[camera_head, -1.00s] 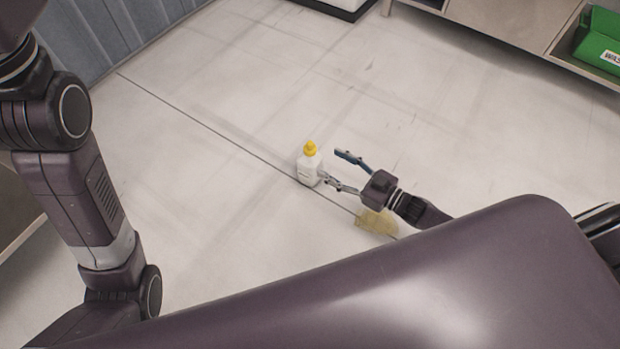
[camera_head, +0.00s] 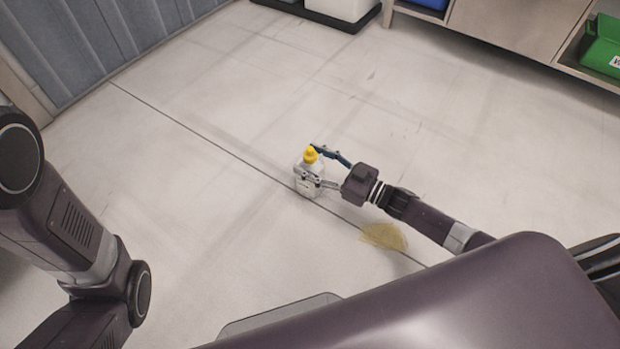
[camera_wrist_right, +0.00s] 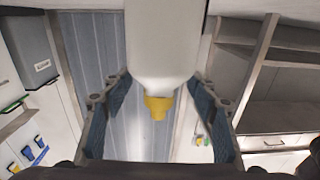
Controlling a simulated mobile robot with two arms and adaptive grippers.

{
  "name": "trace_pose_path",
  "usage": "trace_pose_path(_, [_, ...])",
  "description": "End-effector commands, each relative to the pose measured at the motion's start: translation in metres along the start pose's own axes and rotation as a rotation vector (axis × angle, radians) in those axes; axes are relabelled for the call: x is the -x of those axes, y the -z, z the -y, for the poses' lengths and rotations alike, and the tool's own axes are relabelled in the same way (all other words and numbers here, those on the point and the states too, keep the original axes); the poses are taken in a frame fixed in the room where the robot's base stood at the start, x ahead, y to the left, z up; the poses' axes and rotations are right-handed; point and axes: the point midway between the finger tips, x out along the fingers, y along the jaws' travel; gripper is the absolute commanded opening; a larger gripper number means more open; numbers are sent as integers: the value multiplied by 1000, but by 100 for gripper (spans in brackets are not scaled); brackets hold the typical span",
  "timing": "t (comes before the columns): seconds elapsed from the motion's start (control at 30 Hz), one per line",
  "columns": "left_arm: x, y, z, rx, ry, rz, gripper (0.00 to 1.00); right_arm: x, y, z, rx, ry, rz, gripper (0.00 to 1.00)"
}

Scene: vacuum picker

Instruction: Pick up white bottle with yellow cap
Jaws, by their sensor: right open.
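The white bottle with a yellow cap (camera_head: 308,180) stands upright on the pale floor near the middle of the head view. My right gripper (camera_head: 311,163) is open around it, with one finger on the far side near the cap and one across the near side. In the right wrist view the bottle (camera_wrist_right: 164,40) hangs from the top edge, cap downward, between the two spread fingers (camera_wrist_right: 161,82). I cannot tell whether either finger touches it. My left arm shows at the left of the head view, but its gripper is out of view.
A flat yellowish piece (camera_head: 384,237) lies on the floor beneath my right forearm. A shelf unit (camera_head: 505,30) with a green bin (camera_head: 602,48) stands at the far right. A white container (camera_head: 345,8) sits at the back.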

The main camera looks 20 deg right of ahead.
Motion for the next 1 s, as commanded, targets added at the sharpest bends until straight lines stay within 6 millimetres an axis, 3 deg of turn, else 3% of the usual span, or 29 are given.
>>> trace_pose_path(0.27, [2, 1, 0, 0, 0, -1, 40, -4, 0, 0, -1, -1, 1, 54])
trace_pose_path(0.77, [2, 0, -1, 0, -1, 0, 40, -4, -1, 0, -1, -1, 4, 1])
trace_pose_path(1.0, [2, 0, 0, 0, 0, 1, 40, -3, -4, 0, -1, -3, 9, 0])
